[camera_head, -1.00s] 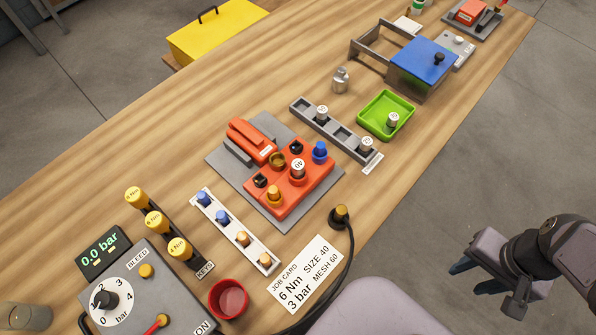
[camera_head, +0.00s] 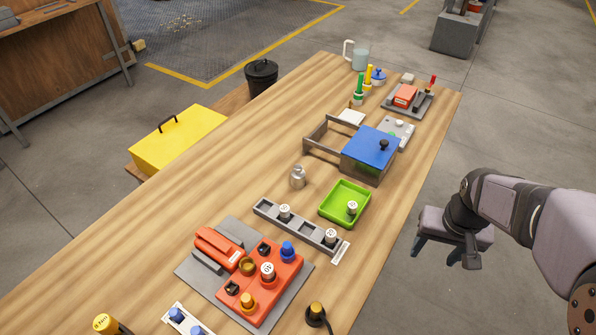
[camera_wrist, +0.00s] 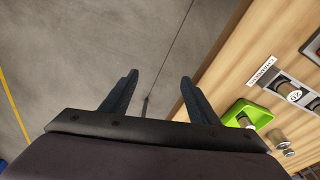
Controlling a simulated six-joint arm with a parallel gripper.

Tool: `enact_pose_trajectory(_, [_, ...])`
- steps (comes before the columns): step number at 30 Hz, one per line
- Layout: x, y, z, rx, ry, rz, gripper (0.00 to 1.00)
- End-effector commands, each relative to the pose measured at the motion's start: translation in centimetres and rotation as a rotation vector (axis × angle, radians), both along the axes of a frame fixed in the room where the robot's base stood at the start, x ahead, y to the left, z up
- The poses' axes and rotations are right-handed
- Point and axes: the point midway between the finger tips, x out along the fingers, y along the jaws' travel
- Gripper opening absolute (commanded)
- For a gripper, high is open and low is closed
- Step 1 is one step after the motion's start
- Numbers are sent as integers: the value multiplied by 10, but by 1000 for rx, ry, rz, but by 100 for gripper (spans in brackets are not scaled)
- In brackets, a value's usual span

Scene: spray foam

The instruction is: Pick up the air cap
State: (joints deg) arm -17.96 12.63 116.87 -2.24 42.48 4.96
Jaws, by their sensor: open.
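I cannot tell for sure which part is the air cap. An orange-red fixture (camera_head: 285,277) on a grey plate holds a brass ring (camera_head: 247,266), a brass-coloured cap (camera_head: 248,301), a blue cap (camera_head: 287,251) and a silver numbered cap (camera_head: 267,271). A grey slotted rack (camera_head: 305,228) holds two silver numbered caps, and a green tray (camera_head: 330,212) holds another silver cap (camera_head: 351,208). My gripper (camera_head: 446,254) is open and empty, beyond the table's right edge, over the floor. In the wrist view its fingers (camera_wrist: 160,80) stand apart with only floor between them.
A blue-lidded box (camera_head: 368,150) with an open grey frame stands beyond the tray. A small metal jar (camera_head: 298,177) stands left of it. Bottles and a mug (camera_head: 360,57) are at the far end. A hose fitting (camera_head: 316,312) is at the near edge. The table's left side is mostly bare.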

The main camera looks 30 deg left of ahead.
Motion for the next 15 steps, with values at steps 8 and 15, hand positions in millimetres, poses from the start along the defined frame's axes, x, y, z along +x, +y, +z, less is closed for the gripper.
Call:
enact_pose_trajectory(8, [67, 163, 27, 41, -111, 214, 55])
enact_pose_trajectory(15, [65, 295, 32, 92, -182, 362, 55])
